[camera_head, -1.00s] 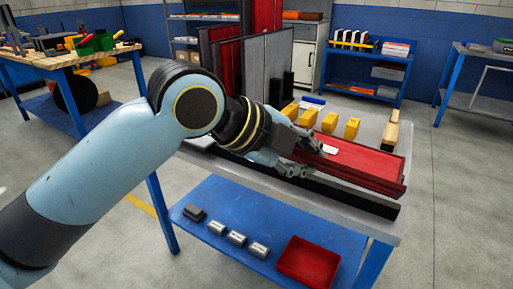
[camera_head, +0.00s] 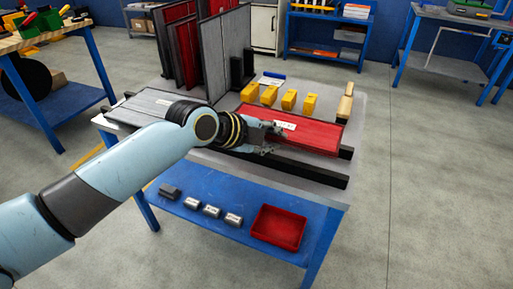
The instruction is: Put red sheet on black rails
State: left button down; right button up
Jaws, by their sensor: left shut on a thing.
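The red sheet (camera_head: 312,134) is a flat panel with a white label, roughly level over the right part of the grey tabletop. My left gripper (camera_head: 271,140) is shut on its left front edge, and the fingers partly hide that edge. The front black rail (camera_head: 310,172) runs along the table's near edge and is bare on the right. The end of another black rail (camera_head: 346,152) shows by the sheet's right corner. I cannot tell whether the sheet touches the rails. My right gripper is out of view.
A grey panel (camera_head: 152,106) lies at the table's left. Yellow blocks (camera_head: 269,95) stand behind the red sheet. Upright grey and red panels (camera_head: 229,50) stand at the back. A red tray (camera_head: 279,228) and several small metal blocks (camera_head: 212,211) are on the blue lower shelf.

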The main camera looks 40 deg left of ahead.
pick_arm(q)
jog(key=a+f, duration=0.1)
jog(key=a, duration=0.1)
jog(key=shift+a+f, duration=0.4)
notch_tip(320, 180, down, 4)
jog(key=shift+r, duration=0.1)
jog(key=c, duration=1.4)
grip_release()
